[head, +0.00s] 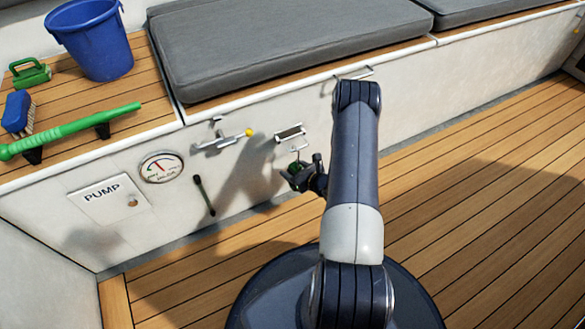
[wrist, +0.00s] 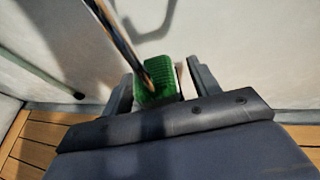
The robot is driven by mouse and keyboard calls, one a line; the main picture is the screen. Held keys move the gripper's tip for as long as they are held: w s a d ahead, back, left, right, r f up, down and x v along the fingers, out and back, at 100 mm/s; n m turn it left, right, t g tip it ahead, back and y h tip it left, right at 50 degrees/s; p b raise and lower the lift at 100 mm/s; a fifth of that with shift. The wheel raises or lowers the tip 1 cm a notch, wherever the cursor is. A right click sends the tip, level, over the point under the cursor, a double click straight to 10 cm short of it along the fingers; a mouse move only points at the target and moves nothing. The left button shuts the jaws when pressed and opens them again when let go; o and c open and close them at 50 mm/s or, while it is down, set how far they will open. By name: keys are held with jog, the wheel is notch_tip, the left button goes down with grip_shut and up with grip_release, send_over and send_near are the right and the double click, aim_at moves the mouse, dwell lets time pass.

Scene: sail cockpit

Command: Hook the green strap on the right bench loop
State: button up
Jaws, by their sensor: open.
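My gripper (head: 306,173) is in front of the white bench wall, low beside my arm. In the wrist view, its fingers (wrist: 163,88) are open on either side of a textured green piece (wrist: 155,76), apparently the strap's end. A dark and tan band (wrist: 122,42) runs from this piece to the upper left. In the head view, the green piece (head: 296,166) shows small at the gripper, just below a thin metal loop (head: 299,148) under a pale wall fitting (head: 289,132). I cannot tell whether the strap hangs on this loop. Another metal fitting (head: 355,72) at the bench edge is partly hidden by my arm.
A blue bucket (head: 92,40) and grey cushion (head: 270,45) sit above. The deck at right (head: 480,200) is clear.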

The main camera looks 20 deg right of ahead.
jog(key=p+v, duration=0.3)
jog(key=v, duration=0.7)
jog(key=b+x, duration=0.3)
jog(key=x, duration=0.7)
jog(key=shift+f+b, duration=0.1)
jog(key=shift+b, duration=0.2)
jog(key=shift+w+a+r+p, duration=0.1)
jog(key=shift+w+r+p, duration=0.1)
jog(key=shift+r+p, duration=0.3)
jog(key=shift+w+r+p, duration=0.15)
jog(key=shift+r+p, duration=0.25)
jog(key=shift+p, duration=0.05)
jog(key=shift+r+p, duration=0.6)
jog(key=shift+p, duration=0.05)
